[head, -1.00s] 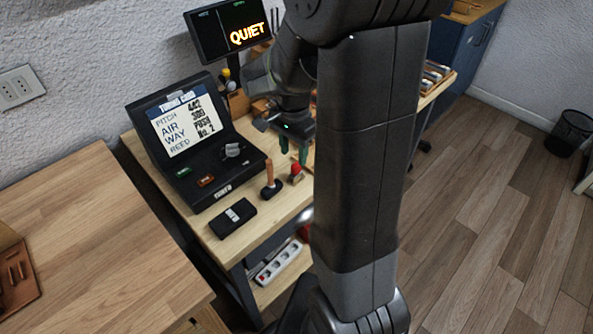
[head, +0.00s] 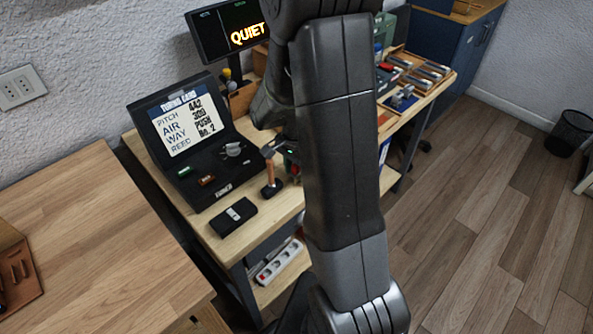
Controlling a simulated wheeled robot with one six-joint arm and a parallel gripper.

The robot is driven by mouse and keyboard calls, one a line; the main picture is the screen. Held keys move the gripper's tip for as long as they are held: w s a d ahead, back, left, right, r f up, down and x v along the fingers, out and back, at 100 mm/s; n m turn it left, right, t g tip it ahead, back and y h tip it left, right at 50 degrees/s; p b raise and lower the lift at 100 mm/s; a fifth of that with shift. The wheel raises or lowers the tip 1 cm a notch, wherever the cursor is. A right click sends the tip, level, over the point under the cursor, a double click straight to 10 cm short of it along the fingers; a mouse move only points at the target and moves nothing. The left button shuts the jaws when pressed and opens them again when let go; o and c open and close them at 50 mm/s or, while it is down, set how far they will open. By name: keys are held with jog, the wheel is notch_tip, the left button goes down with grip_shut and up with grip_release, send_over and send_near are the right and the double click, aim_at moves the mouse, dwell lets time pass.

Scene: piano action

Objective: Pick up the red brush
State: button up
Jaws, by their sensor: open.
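I cannot make out a red brush for certain. A small red piece (head: 388,67) lies among the parts at the far end of the workbench, too small to identify. My gripper (head: 291,158) is open, above the workbench near an orange-handled tool (head: 268,178) standing upright in a dark base. My arm crosses the middle of the view and hides much of the gripper and the bench just right of it. I cannot tell whether anything lies between the fingers.
A black case with a tuning card (head: 185,130) stands open on the workbench (head: 228,248), with a small black box (head: 233,217) in front. A screen reading QUIET (head: 228,30) stands behind. Trays of tools (head: 425,72) fill the far right end.

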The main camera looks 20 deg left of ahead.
jog(key=shift+c, duration=0.4)
grip_shut()
jog(key=shift+r, duration=0.1)
